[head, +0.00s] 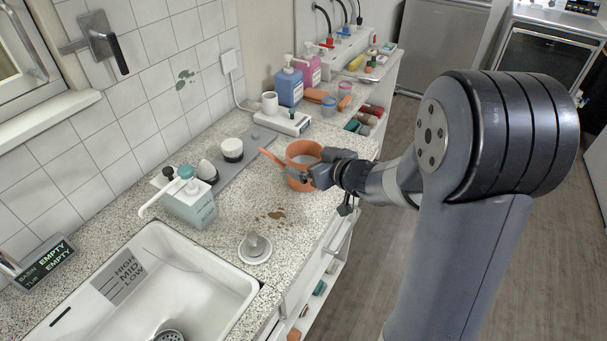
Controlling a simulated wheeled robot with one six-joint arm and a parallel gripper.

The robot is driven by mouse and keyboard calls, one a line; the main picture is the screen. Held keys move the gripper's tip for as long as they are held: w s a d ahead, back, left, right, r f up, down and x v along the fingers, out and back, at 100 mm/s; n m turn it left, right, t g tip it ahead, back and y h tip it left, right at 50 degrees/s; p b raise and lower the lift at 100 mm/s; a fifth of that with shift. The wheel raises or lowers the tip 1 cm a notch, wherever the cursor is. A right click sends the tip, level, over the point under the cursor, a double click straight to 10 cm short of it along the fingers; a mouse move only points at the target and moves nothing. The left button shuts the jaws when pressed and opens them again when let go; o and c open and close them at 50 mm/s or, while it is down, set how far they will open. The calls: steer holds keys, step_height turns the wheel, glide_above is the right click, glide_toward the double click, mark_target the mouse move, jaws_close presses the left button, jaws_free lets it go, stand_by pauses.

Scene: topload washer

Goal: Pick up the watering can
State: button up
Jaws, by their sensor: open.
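The orange watering can (304,150) stands upright on the speckled countertop, its spout pointing left toward the wall. My gripper (305,175) reaches in from the right, at the near right side of the can. It is open, and its jaws overlap the can's lower body in this view. Whether the fingers touch the can or straddle its handle cannot be told. The can's right side and any handle there are hidden behind my gripper.
A white sink (200,290) lies at the near left. A grey-white pump bottle (190,203) and a white stopper (255,247) stand on the counter (225,222) near it. A brown spill marks the counter. A scale (286,120) and pump bottles stand behind the can.

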mark_target(290, 154)
steer(key=shift+x, duration=2.35)
steer(key=shift+f, duration=0.15)
steer(key=shift+c, duration=0.3)
steer(key=c, duration=1.1)
steer(key=shift+c, duration=0.2)
